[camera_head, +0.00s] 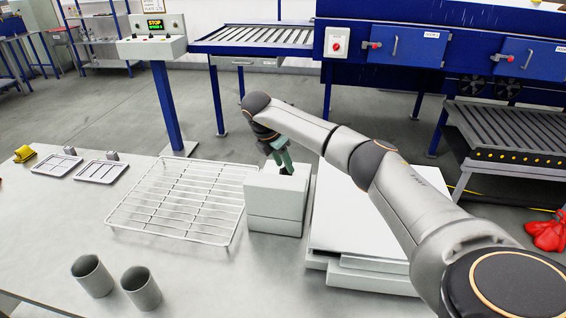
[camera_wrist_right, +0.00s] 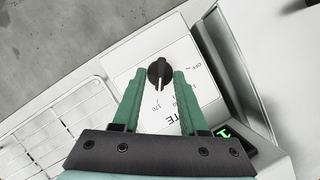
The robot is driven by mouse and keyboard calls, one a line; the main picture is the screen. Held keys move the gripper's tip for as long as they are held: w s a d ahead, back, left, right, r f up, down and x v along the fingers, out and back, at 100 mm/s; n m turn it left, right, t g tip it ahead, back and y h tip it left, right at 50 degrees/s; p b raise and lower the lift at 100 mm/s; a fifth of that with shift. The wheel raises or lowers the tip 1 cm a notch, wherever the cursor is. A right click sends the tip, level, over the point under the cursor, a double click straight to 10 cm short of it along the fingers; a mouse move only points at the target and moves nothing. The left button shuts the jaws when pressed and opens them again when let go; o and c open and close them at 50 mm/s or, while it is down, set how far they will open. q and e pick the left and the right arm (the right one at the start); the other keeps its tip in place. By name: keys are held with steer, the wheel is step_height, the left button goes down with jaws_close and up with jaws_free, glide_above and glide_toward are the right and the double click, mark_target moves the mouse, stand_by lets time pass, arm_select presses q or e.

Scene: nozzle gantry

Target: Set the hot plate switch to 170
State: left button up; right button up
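The hot plate switch, a round black knob (camera_wrist_right: 160,72) with a white pointer line, sits on a white panel (camera_wrist_right: 150,122) in the right wrist view. The pointer aims down the picture, roughly toward the printed 170; an OFF mark lies to the right. My right gripper (camera_wrist_right: 159,73) has its two green fingers spread, one on each side of the knob. Whether either finger touches it is unclear. In the head view my right gripper (camera_head: 282,158) points down at the white control box (camera_head: 276,208), and the knob is hidden there. My left gripper is out of view.
A wire rack (camera_head: 175,205) lies left of the control box. White flat plates (camera_head: 360,270) lie to its right, under my right arm. Two grey cups (camera_head: 92,276) stand at the front left. A small green display (camera_wrist_right: 228,131) shows beside the panel.

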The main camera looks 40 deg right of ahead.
steer(key=b+v, duration=0.1)
steer(key=v, duration=1.1)
steer(key=shift+r, duration=0.25)
steer(key=shift+a, duration=0.1)
